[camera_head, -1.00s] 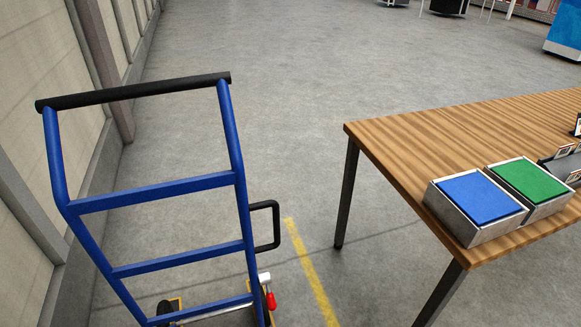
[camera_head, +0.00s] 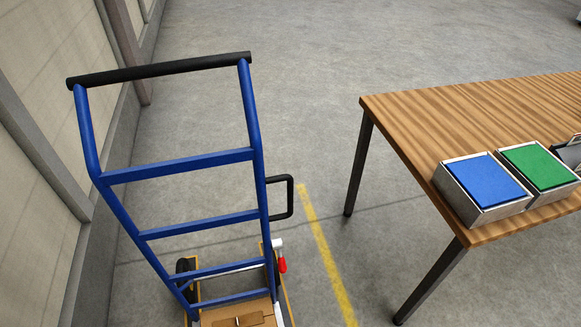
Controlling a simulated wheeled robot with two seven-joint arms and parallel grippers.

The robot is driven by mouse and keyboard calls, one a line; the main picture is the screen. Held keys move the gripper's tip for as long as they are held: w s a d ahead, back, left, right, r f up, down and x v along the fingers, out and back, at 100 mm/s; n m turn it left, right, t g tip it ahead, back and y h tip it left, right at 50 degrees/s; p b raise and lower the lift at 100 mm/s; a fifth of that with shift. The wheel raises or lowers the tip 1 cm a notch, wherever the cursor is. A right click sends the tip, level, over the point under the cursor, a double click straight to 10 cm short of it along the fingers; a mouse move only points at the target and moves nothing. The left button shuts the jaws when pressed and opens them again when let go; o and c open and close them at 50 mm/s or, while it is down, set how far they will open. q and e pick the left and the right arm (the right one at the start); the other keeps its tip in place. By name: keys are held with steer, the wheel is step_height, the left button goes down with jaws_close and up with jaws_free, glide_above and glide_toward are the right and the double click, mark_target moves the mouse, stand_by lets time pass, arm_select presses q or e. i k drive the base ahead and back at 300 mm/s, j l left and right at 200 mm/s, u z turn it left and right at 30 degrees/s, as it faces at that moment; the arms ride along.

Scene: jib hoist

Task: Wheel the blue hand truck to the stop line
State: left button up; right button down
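The blue hand truck (camera_head: 201,219) stands upright, slightly tilted in the picture, at the left of the head view. Its black handle bar (camera_head: 160,69) runs across the top, and a black side loop (camera_head: 289,197) sticks out on its right. A wooden piece (camera_head: 238,318) shows at its foot, cut off by the lower edge. A yellow floor line (camera_head: 326,255) runs to the right of the truck, between it and the table. I cannot tell whether this is the stop line. Neither of my grippers is in view, and nothing grips the handle bar.
A wooden table (camera_head: 450,115) with dark legs stands at the right. A blue-topped box (camera_head: 486,182) and a green-topped box (camera_head: 538,166) sit near its edge. A wall (camera_head: 45,90) runs along the left. The grey floor behind the truck is clear.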

mark_target(184, 292)
steer(key=l+u, duration=0.35)
steer(key=l, duration=0.2)
steer(key=l+u, duration=0.4)
steer(key=l, duration=0.2)
steer(key=k+l+u, duration=0.15)
steer(key=l+u, duration=0.2)
steer(key=l, duration=0.15)
